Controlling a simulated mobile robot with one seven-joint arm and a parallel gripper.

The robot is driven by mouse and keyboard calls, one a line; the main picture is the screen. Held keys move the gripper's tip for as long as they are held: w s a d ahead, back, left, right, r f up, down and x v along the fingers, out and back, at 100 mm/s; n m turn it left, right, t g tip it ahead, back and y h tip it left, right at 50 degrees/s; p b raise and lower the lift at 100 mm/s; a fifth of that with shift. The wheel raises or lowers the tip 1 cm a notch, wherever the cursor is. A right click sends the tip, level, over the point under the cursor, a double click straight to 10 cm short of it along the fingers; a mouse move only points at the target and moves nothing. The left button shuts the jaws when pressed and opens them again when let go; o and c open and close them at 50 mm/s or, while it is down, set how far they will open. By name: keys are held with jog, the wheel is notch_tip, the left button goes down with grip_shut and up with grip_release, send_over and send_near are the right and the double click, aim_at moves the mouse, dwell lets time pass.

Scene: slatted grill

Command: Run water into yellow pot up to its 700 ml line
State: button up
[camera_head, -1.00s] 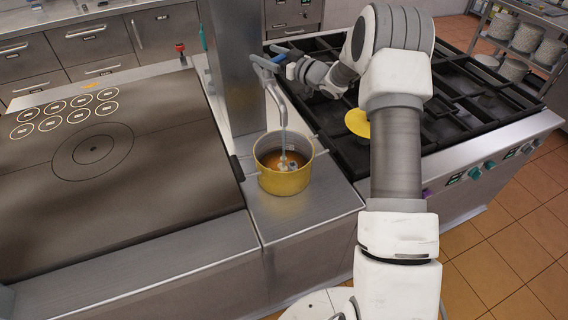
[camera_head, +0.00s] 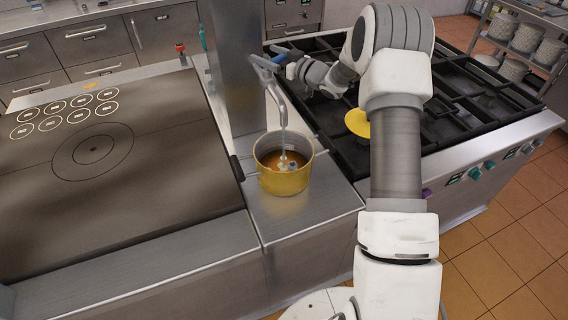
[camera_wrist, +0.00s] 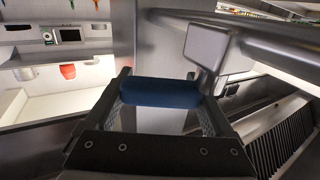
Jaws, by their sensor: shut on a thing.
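The yellow pot (camera_head: 283,182) stands upright on the steel ledge under the tap (camera_head: 276,92). A thin stream of water (camera_head: 283,142) runs from the spout into the pot, with a pale splash where it lands. The inside shows brownish-yellow; I cannot read a 700 ml line or the exact water level. My gripper (camera_head: 281,62) is at the tap's top, shut on the blue tap handle (camera_wrist: 160,92). In the wrist view the handle lies crosswise between both fingers.
A yellow disc (camera_head: 358,122) sits on the black slatted grill (camera_head: 450,110) to the right, partly behind my arm. A flat griddle (camera_head: 150,190) lies to the left. A steel column (camera_head: 235,70) rises behind the tap. Plates are stacked on a rack (camera_head: 530,45) at far right.

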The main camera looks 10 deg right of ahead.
jog(key=shift+r+b, duration=0.15)
jog(key=shift+b, duration=0.15)
jog(key=shift+s+d+f+m+t+h+b, duration=0.15)
jog(key=shift+m+t+h+b, duration=0.25)
jog(key=shift+b, duration=0.25)
jog(key=shift+w+d+f+m+t+h+b, duration=0.1)
jog(key=shift+m+t+h+b, duration=0.2)
jog(key=shift+h+b, duration=0.25)
jog(key=shift+s+d+r+m+t+h+b, duration=0.1)
jog(key=shift+d+r+m+t+h+b, duration=0.25)
jog(key=shift+m+h+b, duration=0.3)
jog(key=shift+a, duration=0.1)
jog(key=shift+f, duration=0.1)
